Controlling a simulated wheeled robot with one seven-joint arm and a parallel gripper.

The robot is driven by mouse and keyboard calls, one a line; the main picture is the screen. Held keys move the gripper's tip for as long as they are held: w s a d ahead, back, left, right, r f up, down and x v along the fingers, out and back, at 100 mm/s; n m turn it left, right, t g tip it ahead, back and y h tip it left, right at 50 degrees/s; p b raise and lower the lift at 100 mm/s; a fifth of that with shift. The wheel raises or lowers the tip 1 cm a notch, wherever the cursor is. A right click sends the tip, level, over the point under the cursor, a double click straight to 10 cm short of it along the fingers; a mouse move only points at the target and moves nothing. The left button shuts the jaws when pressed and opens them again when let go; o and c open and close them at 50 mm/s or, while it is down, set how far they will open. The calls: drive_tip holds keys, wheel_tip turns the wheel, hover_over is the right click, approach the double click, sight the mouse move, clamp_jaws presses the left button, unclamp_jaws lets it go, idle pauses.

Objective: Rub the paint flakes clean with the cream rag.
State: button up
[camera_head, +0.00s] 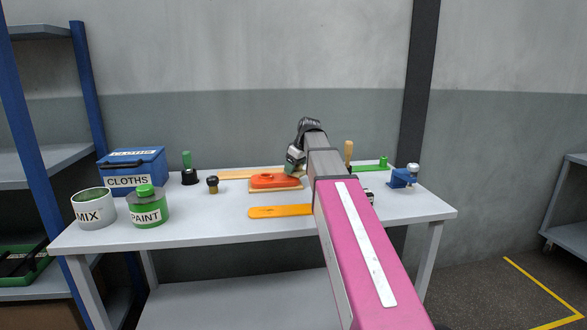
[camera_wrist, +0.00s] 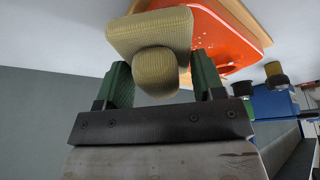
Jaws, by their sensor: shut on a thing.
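My gripper (camera_wrist: 162,72) is shut on the cream rag (camera_wrist: 150,32), a woven pad with a rounded knob between the green fingers. In the head view my gripper (camera_head: 295,158) is over the right part of an orange-red piece (camera_head: 268,181) on a wooden board (camera_head: 262,189). The rag is mostly hidden there. In the wrist view the orange-red piece (camera_wrist: 232,38) lies beyond the rag, and small pale specks, likely the paint flakes (camera_wrist: 204,44), show on it beside the rag. I cannot tell whether the rag touches the surface.
A blue CLOTHS box (camera_head: 133,172), a MIX can (camera_head: 94,207) and a green PAINT can (camera_head: 147,207) stand at the left of the white table (camera_head: 210,231). A dark-knobbed tool (camera_head: 212,185) and an orange paddle (camera_head: 280,211) are near the board. A blue tool (camera_head: 402,178) stands at right.

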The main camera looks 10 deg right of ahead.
drive_tip(key=shift+r, duration=2.85)
drive_tip(key=shift+r, duration=0.1)
drive_tip(key=shift+r, duration=1.4)
